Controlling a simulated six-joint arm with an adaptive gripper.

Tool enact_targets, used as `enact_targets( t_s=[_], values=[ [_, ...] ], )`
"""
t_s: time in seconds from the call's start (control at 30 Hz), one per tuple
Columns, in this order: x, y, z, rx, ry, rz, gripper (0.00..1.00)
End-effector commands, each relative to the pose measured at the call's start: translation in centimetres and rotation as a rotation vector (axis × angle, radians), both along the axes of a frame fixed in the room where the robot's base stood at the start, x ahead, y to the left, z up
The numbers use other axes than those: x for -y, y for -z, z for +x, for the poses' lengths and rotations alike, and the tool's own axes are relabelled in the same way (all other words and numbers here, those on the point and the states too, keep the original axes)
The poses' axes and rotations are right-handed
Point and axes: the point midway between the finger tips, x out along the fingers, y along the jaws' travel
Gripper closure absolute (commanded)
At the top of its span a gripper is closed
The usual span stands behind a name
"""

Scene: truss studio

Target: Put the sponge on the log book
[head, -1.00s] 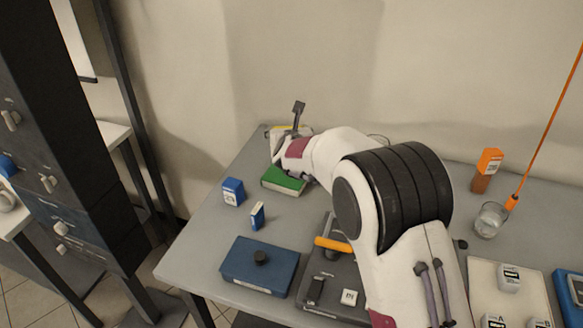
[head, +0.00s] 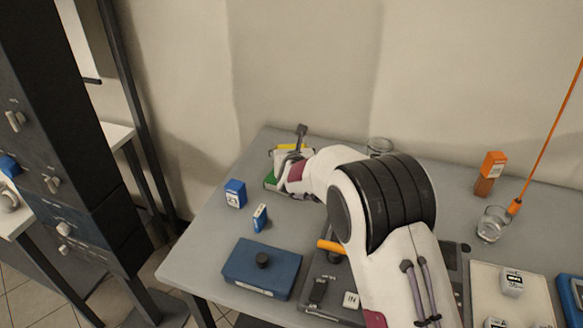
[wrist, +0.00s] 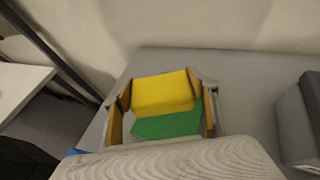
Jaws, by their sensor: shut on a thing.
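My gripper (wrist: 161,104) is shut on a yellow sponge (wrist: 162,92), which sits between its two fingers in the wrist view. The log book (wrist: 168,126) is green and shows just below the sponge there. In the head view the green log book (head: 269,181) lies near the far left of the table, mostly hidden by my gripper (head: 285,160). A strip of the sponge (head: 292,147) shows beyond my wrist. I cannot tell whether the sponge touches the book.
A blue case (head: 262,268) with a black knob lies at the front. A glass (head: 491,223) and an orange box (head: 489,174) stand at the right. A wall is behind the table.

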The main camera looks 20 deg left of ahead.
Motion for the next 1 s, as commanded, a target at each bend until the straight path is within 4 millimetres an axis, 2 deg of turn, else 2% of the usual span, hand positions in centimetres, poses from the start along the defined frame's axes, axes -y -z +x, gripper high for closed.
enact_targets(
  t_s=[0.03, 0.2, 0.67, 1.0],
  values=[
    [0.0, 0.9, 0.0, -0.001, 0.000, -0.002, 0.53],
    [0.0, 2.6, 0.0, -0.001, 0.000, -0.001, 0.53],
    [0.0, 3.1, 0.0, 0.000, 0.000, 0.000, 0.53],
    [0.0, 6.2, 0.0, -0.001, 0.000, -0.001, 0.53]
  ],
)
